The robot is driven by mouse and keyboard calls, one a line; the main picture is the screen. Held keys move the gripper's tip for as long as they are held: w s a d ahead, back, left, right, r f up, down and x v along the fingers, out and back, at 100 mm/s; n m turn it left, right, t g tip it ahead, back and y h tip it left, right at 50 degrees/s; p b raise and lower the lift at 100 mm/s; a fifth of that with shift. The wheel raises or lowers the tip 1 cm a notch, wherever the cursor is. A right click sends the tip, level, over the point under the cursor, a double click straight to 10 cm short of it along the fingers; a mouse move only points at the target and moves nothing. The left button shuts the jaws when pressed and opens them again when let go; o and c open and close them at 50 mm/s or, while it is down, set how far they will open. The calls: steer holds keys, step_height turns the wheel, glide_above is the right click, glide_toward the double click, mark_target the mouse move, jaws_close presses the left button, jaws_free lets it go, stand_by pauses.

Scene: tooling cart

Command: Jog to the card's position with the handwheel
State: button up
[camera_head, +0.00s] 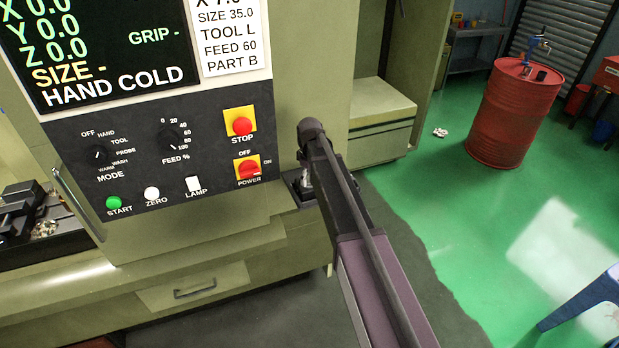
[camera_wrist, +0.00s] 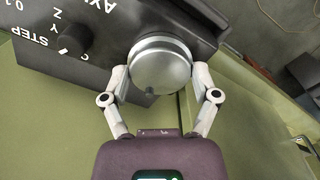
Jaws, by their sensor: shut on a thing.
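The silver handwheel (camera_wrist: 160,65) is in the wrist view, on a dark panel, with a small dark knob on its lower rim. My gripper (camera_wrist: 162,78) has one finger on each side of the wheel and is shut on it. In the head view my arm hides most of the gripper and wheel. The white card (camera_head: 229,36) reads SIZE 35.0, TOOL L, FEED 60, PART B; its top X line is cut off. The screen (camera_head: 100,50) shows X 0.0, Y 0.0, Z 0.0, SIZE -, GRIP - and HAND COLD.
Beside the wheel is a black selector knob (camera_wrist: 73,38) near STEP, Y, Z and C lettering. The panel has a mode knob (camera_head: 100,153), feed knob (camera_head: 168,139), STOP button (camera_head: 242,125) and power switch (camera_head: 248,169). A red drum (camera_head: 512,115) stands on open green floor.

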steer(key=shift+m, duration=0.4)
steer(key=m, duration=0.6)
steer(key=shift+s, duration=0.1)
steer(key=m, duration=1.2)
steer(key=shift+m, duration=0.3)
steer(key=m, duration=0.5)
steer(key=shift+m, duration=0.3)
steer(key=o, duration=1)
